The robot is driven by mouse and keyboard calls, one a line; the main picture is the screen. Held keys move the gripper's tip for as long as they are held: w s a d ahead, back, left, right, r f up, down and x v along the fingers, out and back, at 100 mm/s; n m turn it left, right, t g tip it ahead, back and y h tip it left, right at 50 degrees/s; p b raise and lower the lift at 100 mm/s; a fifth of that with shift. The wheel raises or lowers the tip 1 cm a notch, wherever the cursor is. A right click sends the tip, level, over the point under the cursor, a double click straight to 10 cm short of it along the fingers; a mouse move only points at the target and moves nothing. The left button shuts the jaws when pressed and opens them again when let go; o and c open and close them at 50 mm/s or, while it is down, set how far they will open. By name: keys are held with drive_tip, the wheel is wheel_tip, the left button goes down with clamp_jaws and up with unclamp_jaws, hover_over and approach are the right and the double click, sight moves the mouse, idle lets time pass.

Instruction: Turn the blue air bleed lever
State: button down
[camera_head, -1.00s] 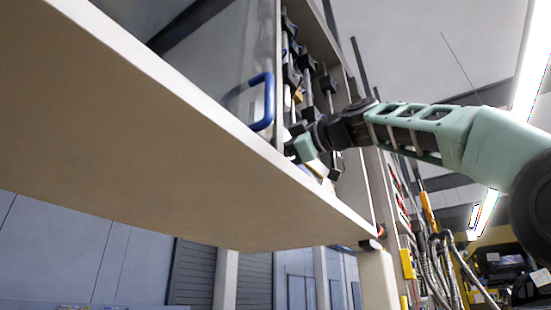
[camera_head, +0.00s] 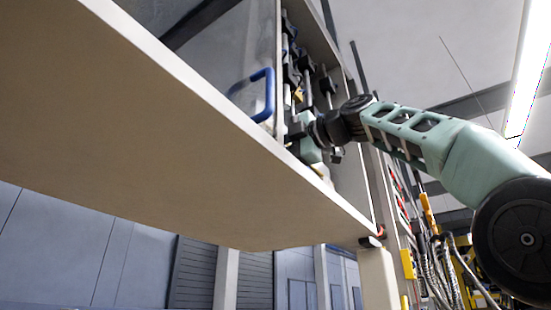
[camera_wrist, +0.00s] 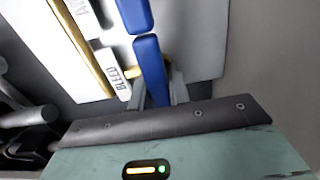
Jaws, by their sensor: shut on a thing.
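The blue air bleed lever (camera_wrist: 150,68) shows in the wrist view as a flat blue bar, beside a white label (camera_wrist: 112,75) reading "BLEED". My gripper (camera_wrist: 161,92) is shut on the lever's near part, with one grey finger on each side. A second blue piece (camera_wrist: 134,14) lies in line just beyond it. In the head view my gripper (camera_head: 303,143) reaches into the open cabinet; its fingertips and the lever cannot be made out there.
A brass pipe (camera_wrist: 83,45) runs beside the label on a white panel. In the head view, a blue handle (camera_head: 268,95) is on the clear cabinet door at left. A wide beige panel (camera_head: 150,160) fills the lower left. Hoses (camera_head: 445,265) hang at lower right.

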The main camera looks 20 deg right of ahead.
idle(0.4)
drive_tip(key=c, duration=1.3)
unclamp_jaws()
drive_tip(key=b+v, duration=0.3)
drive_tip(key=v, duration=1.4)
drive_tip(key=shift+s+d+b, duration=0.15)
drive_tip(key=shift+b, duration=0.15)
